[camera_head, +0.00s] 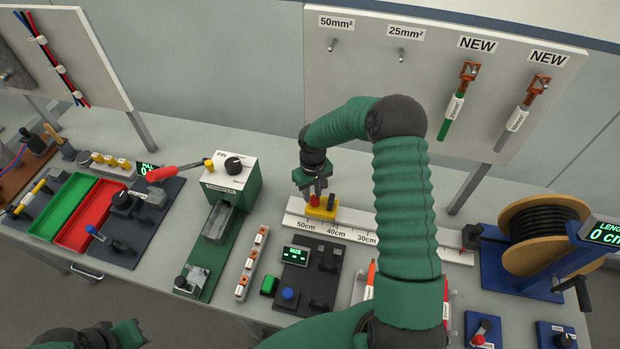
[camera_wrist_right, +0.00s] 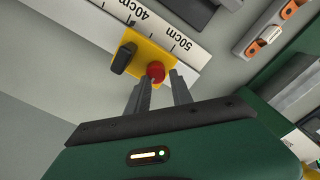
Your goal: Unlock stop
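The stop is a yellow block (camera_head: 322,212) on the white ruler rail (camera_head: 360,231), near the 50cm and 40cm marks. It carries a red knob (camera_wrist_right: 156,72) and a black lever (camera_wrist_right: 124,57). My right gripper (camera_head: 317,190) is above the block. In the right wrist view its two fingers (camera_wrist_right: 159,80) are apart, with the red knob between or just beyond their tips; I cannot tell whether they touch it. My left arm's end (camera_head: 105,336) shows at the bottom left edge, partly cut off, and its fingers are not clear.
A cable spool (camera_head: 540,232) stands at the rail's right end. A green crimping machine (camera_head: 225,205) and a strip of orange-marked parts (camera_head: 251,263) lie left of the rail. A dark device with a green display (camera_head: 296,254) sits in front. The upright board (camera_head: 400,90) stands behind.

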